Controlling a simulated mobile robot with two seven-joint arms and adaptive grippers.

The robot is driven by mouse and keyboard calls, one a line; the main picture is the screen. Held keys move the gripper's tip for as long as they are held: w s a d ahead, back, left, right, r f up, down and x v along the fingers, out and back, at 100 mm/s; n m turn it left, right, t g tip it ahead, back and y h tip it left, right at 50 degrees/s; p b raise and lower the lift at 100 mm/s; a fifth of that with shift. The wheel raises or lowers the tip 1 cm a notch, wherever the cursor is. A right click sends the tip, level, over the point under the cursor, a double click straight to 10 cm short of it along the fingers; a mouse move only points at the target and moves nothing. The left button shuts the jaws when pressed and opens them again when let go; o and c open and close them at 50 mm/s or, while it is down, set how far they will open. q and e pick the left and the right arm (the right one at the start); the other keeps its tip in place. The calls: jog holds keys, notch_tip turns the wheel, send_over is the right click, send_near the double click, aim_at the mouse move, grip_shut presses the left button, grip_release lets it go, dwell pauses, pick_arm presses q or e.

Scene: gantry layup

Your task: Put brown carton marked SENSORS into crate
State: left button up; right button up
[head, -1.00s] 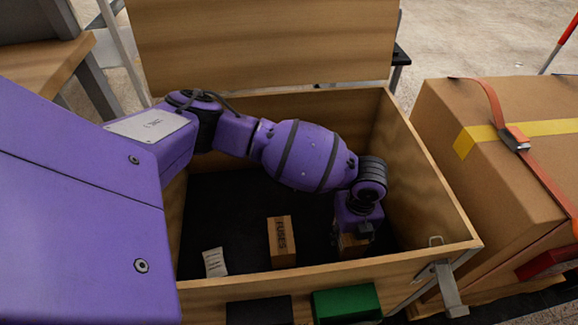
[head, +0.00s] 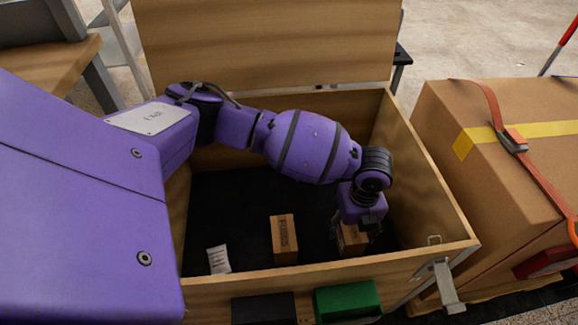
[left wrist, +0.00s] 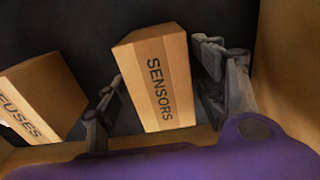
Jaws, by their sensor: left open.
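The brown carton marked SENSORS (left wrist: 160,82) stands inside the wooden crate on its dark floor. It also shows in the head view (head: 352,240), partly hidden by my gripper. My left gripper (left wrist: 165,85) is open, with one finger on each side of the carton. The left wrist view shows gaps between the fingers and the carton. In the head view the left gripper (head: 352,230) reaches down into the right front part of the crate (head: 430,195). My right gripper is not in view.
A brown carton marked FUSES (head: 284,240) stands left of the SENSORS carton. A white paper slip (head: 218,260) lies at the crate's front left. The crate's raised lid (head: 265,40) stands behind. A large strapped box (head: 500,150) is at the right. A green box (head: 347,301) is at the front.

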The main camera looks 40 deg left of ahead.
pick_arm(q)
notch_tip(320, 180, up, 9)
jog(key=p, duration=0.3)
jog(key=shift+w+d+r, duration=0.1)
